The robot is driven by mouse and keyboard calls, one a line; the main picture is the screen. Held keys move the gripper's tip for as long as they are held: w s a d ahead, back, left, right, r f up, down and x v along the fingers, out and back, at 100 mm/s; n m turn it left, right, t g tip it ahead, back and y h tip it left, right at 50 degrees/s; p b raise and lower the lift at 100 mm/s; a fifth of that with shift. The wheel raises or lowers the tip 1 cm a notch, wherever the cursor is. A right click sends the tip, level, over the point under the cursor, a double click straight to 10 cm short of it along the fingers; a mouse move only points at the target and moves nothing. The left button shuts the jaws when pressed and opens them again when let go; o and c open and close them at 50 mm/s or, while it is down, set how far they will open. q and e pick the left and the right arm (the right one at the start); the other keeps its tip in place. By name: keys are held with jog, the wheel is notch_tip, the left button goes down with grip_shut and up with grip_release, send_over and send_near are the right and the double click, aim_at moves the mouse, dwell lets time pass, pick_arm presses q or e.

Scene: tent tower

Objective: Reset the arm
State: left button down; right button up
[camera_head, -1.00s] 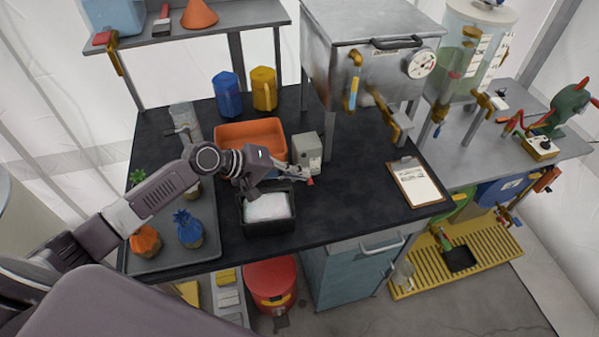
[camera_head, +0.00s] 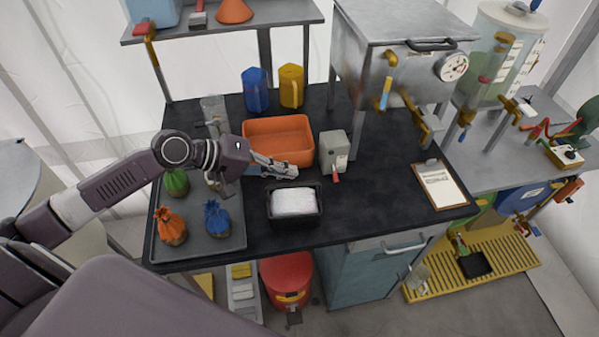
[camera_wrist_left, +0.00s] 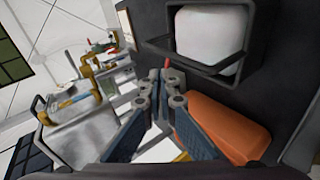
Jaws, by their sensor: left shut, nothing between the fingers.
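My left arm comes in from the left over the black worktop (camera_head: 385,182). My left gripper (camera_head: 294,172) is shut and empty, pointing right in the head view. It is above the gap between the orange tray (camera_head: 279,127) and the black bin with white contents (camera_head: 292,219). Its tips are left of a small grey box with a red switch (camera_head: 333,152), apart from it. In the left wrist view the gripper's fingers (camera_wrist_left: 166,88) show close together, with the orange tray (camera_wrist_left: 222,128) to their right. My right gripper is not in view.
A dark tray (camera_head: 205,247) with orange, blue and green tied bags stands at the left. Blue and yellow jugs (camera_head: 290,86) are behind the orange tray. A metal cabinet with a gauge (camera_head: 405,65) stands at the back right. The worktop near the clipboard (camera_head: 440,183) is mostly clear.

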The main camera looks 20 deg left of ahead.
pick_arm(q)
jog(key=shift+s+a+r, duration=0.15)
jog(key=shift+s+a, duration=0.1)
jog(key=shift+s, duration=0.05)
jog(key=shift+r, duration=0.1)
jog(key=shift+w+d, duration=0.1)
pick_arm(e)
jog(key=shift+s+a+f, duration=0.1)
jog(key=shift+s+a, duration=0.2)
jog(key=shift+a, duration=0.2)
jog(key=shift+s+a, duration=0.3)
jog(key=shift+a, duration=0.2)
